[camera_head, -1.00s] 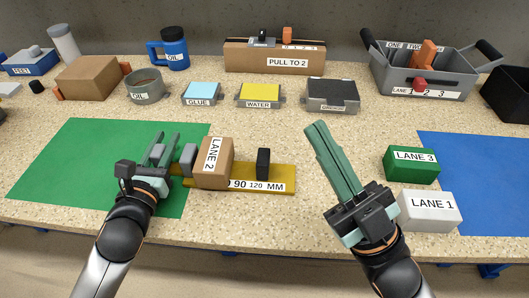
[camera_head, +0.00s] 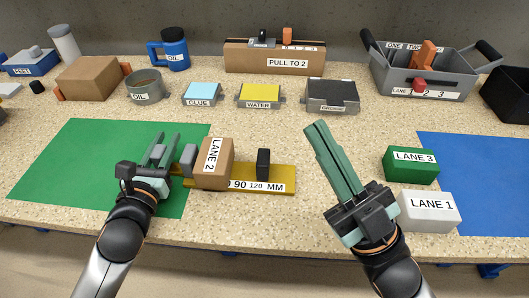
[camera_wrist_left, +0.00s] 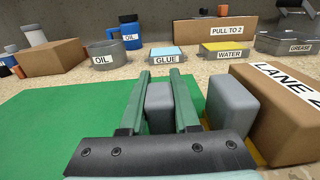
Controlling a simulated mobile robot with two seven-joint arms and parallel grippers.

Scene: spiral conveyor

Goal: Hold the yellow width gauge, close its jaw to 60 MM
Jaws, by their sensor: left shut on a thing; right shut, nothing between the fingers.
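The yellow width gauge (camera_head: 285,172) lies on the table, its scale showing 90 and 120 MM. A brown LANE 2 box (camera_head: 213,165) stands on it, between a grey block (camera_head: 188,160) on the left and a black block (camera_head: 263,162) on the right. My left gripper (camera_head: 164,148) is at the gauge's left end, shut on a grey block (camera_wrist_left: 159,106) in the left wrist view. Whether this block joins the gauge is hidden. The brown box covers the low end of the scale. My right gripper (camera_head: 316,127) is shut and empty, right of the gauge.
A green mat (camera_head: 75,160) lies at left and a blue mat (camera_head: 490,180) at right. Green LANE 3 (camera_head: 411,166) and white LANE 1 (camera_head: 430,212) blocks stand right of my right gripper. Bins and boxes line the back.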

